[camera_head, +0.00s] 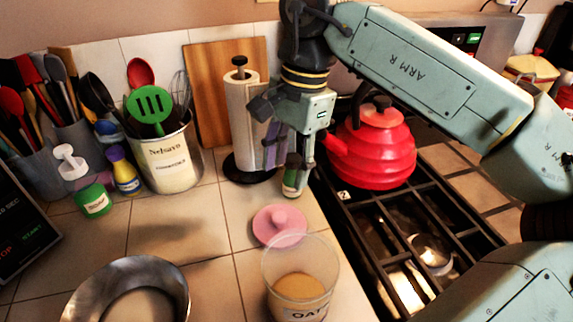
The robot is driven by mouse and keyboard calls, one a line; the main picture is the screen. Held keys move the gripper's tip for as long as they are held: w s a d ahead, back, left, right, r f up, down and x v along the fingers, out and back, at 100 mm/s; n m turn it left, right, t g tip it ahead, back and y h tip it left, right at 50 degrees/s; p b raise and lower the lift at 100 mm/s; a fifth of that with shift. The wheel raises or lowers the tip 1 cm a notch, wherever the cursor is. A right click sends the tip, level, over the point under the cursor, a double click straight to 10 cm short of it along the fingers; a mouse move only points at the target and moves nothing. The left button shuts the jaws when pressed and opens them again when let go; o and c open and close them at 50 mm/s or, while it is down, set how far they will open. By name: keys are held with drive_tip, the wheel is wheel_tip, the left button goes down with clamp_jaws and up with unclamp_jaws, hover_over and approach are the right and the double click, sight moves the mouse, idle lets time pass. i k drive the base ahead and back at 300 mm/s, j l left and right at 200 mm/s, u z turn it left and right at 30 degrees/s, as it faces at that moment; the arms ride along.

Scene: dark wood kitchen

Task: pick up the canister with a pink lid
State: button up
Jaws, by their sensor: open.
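A clear canister (300,262) with tan contents and an "OAT" label stands at the bottom centre, cut off by the lower picture edge. A round pink lid (278,222) with a small knob shows just behind its top, partly seen through the clear wall. The lid looks apart from the canister's rim, and I cannot tell what it rests on. My gripper (294,182) points down beyond the lid, between the paper towel roll and the red kettle. It is open, seen nearly edge-on, and holds nothing that I can see.
A red kettle (380,150) sits on the stove (341,195) close right of my gripper. A paper towel roll (240,115) stands close left. A utensil crock (168,160), a green bottle (93,201) and a metal bowl (75,305) are further left. Tiled counter (180,225) between is clear.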

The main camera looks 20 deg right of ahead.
sight(300, 267)
drive_tip(key=k+l, duration=0.3)
drive_tip(key=k, duration=0.15)
drive_tip(key=k+l, duration=0.3)
drive_tip(key=k, duration=0.15)
drive_tip(key=k+l, duration=0.25)
drive_tip(key=k, duration=0.25)
